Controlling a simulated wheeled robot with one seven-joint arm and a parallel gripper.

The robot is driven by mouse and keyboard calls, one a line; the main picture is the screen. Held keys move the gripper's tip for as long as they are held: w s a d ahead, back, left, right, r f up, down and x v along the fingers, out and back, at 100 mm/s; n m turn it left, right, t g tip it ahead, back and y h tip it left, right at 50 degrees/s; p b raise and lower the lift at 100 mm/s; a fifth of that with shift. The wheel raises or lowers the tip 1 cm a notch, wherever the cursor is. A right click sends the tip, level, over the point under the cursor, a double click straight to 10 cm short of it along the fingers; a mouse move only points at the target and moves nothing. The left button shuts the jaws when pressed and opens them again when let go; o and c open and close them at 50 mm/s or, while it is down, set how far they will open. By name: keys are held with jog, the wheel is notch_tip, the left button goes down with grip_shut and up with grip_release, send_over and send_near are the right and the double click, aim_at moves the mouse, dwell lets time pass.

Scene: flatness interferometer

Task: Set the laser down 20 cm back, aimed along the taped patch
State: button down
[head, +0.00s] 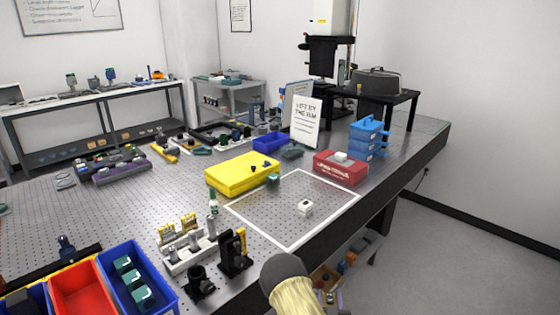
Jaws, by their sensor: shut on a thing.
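The taped patch (268,213) is a white tape outline on the perforated metal table (135,200), near its right front edge. A small white block with a dark spot on top (305,208) stands inside the outline, toward its right side. I cannot tell whether this block is the laser, and no other thing is clearly a laser. My gripper does not show in the head view. A rounded grey and cream shape at the bottom middle hides a little of the floor and the table's front side.
A yellow case (240,172) and a red case (340,169) stand behind the patch. Blue stacked boxes (368,138) are at the back right. Black optic mounts (235,252) stand left of the patch's front corner. Colored bins (82,289) fill the lower left.

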aim_at(333, 304)
jog(key=shift+r+n+y+p, duration=0.3)
jog(key=shift+r+y+p, duration=0.25)
jog(key=shift+p, duration=0.8)
jog(key=shift+f+y, duration=0.25)
jog(key=shift+s+r, duration=0.1)
jog(key=shift+s, duration=0.3)
jog(key=shift+s+a+r, duration=0.1)
jog(key=shift+s+r, duration=0.45)
jog(key=shift+s, duration=0.3)
jog(key=shift+s+r, duration=0.5)
jog(key=shift+s, duration=0.35)
